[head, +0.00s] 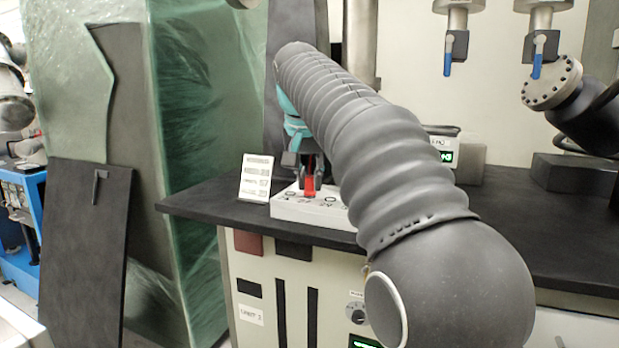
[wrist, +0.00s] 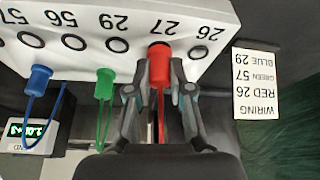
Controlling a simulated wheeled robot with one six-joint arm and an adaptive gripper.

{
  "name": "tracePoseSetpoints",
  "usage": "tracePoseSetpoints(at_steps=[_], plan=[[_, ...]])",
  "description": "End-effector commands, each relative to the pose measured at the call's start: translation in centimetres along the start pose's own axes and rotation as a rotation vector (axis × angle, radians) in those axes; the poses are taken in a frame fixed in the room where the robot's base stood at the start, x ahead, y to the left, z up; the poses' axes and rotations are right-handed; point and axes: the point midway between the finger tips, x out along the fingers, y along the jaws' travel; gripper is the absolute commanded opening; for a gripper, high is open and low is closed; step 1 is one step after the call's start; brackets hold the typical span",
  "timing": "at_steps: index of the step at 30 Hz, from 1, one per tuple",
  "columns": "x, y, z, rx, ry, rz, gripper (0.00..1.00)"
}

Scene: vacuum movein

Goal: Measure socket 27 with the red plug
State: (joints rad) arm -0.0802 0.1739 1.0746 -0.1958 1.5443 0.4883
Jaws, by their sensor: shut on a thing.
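The red plug (wrist: 160,62) is held between the fingers of my gripper (wrist: 161,92), which is shut on it. In the wrist view its head covers the spot under the upside-down label 27 on the white socket block (wrist: 222,22). I cannot tell whether it is seated in socket 27 or just above it. The open socket 26 (wrist: 199,52) shows to its right. In the head view the red plug (head: 309,187) is upright at the socket block (head: 290,208), below my gripper (head: 307,172).
A blue plug (wrist: 39,80) and a green plug (wrist: 104,84) with cables are left of my gripper. A meter with a green display (wrist: 28,130) is farther left. A wiring card (wrist: 258,85) stands beside the block; it also shows in the head view (head: 256,178).

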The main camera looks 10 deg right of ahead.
Motion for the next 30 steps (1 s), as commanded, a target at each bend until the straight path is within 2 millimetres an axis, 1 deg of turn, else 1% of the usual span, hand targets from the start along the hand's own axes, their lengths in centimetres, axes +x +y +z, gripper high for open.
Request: tracePoseSetpoints(at_steps=[9, 10, 13, 14, 23, 26, 29, 30], plan=[[0.4, 0.0, 0.2, 0.000, 0.001, -0.001, 0.00], [0.3, 0.0, 0.2, 0.000, 0.002, -0.001, 0.23], [0.3, 0.0, 0.1, 0.000, 0.002, -0.001, 0.48], [0.3, 0.0, 0.1, 0.000, 0.001, -0.001, 0.50], [0.3, 0.0, 0.1, 0.000, 0.000, 0.000, 0.50], [-0.3, 0.0, 0.1, 0.000, 0.001, -0.001, 0.50], [-1.6, -0.1, 0.1, 0.000, 0.002, -0.001, 0.50], [-2.3, -0.1, 0.1, 0.000, 0.003, -0.002, 0.50]])
